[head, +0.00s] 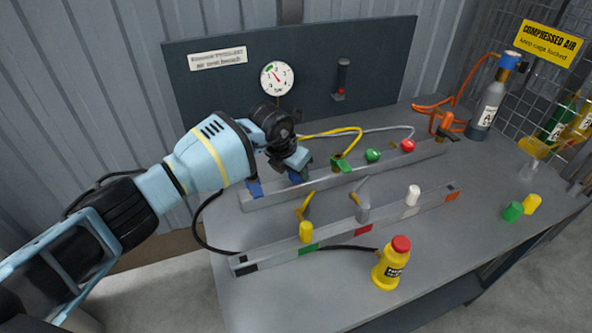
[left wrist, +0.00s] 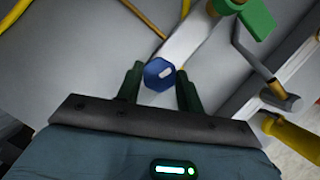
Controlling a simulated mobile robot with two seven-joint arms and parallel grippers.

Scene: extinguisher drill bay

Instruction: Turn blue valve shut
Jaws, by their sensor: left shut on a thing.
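The blue valve (left wrist: 159,74) shows in the left wrist view as a blue knob with a pale mark on its face, at the end of a light grey rail. My left gripper (left wrist: 159,86) has one dark finger on each side of the knob and is shut on it. In the head view my left gripper (head: 275,183) reaches down to the left end of the rear rail (head: 325,183). My right gripper is in neither view.
Green (head: 373,155) and red (head: 407,145) knobs sit along the rear rail. A front rail (head: 335,233) carries levers and a yellow cap (head: 306,231). A yellow bottle with red cap (head: 391,263) stands near the front. A gauge (head: 277,78) hangs on the back panel.

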